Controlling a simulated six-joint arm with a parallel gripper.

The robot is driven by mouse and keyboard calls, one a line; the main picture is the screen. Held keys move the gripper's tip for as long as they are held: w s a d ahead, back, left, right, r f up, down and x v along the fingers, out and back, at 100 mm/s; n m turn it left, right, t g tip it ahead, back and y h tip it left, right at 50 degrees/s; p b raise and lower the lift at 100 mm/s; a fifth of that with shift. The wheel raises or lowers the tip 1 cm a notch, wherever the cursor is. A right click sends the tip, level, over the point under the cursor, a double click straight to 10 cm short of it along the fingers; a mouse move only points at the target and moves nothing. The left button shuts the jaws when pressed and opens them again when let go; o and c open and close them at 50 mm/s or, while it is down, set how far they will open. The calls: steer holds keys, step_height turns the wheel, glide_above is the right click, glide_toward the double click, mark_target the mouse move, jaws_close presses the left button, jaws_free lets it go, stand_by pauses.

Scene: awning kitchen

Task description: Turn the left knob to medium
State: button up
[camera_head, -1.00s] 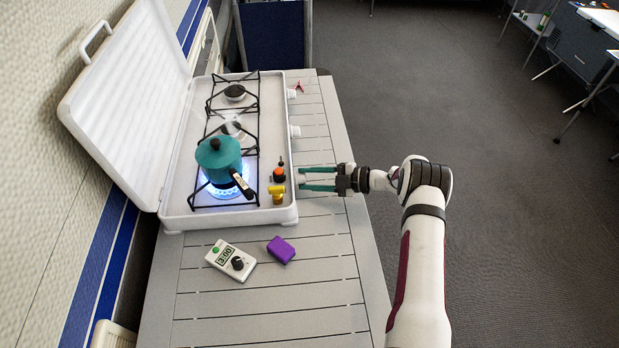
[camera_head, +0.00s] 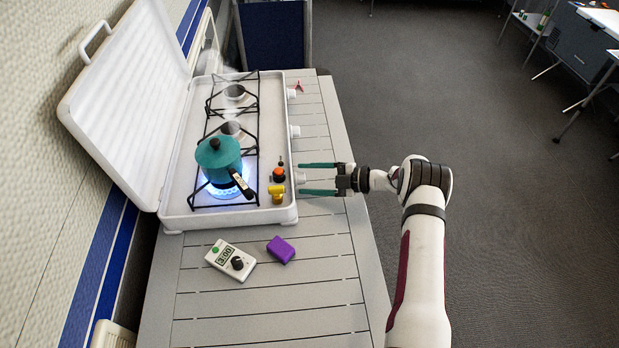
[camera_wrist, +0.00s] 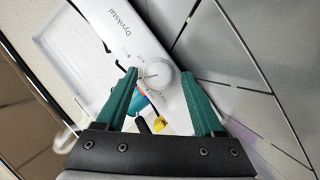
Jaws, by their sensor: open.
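The left knob (camera_head: 300,179) is a white dial on the front face of the white stove (camera_head: 171,215), at the end nearest me. In the wrist view the knob (camera_wrist: 157,75) has a dark pointer line and lies between the fingertips, with a gap on both sides. My gripper (camera_head: 303,179) is open, with one green finger on each side of the knob. A blue flame (camera_head: 229,192) burns under the teal pot (camera_head: 218,154) at this end. The setting marks are too small to read.
Two more white knobs, a middle one (camera_head: 295,131) and a far one (camera_head: 292,93), sit along the front. An orange-topped item (camera_head: 279,175) and a yellow item (camera_head: 277,194) stand on the stove edge. A timer (camera_head: 230,260) and purple block (camera_head: 281,249) lie on the table.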

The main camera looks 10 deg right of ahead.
steer(key=v, duration=1.5)
steer(key=shift+d, duration=0.4)
steer(key=shift+s, duration=0.1)
steer(key=shift+c, duration=0.7)
steer(key=shift+s+a+r+t, duration=0.15)
steer(key=shift+s+a+t, duration=0.1)
steer(key=shift+t, duration=0.15)
steer(key=shift+c, duration=0.7)
steer(key=s+t, duration=0.1)
steer(key=s+a+t+h, duration=0.1)
steer(key=s+n+t+h, duration=0.1)
steer(key=shift+s+a, duration=0.2)
steer(key=shift+a, duration=0.15)
steer(key=shift+s+a, duration=0.1)
steer(key=shift+a, duration=0.15)
steer(key=x, duration=1.5)
steer(key=shift+w+f, duration=0.2)
steer(key=shift+f, duration=0.1)
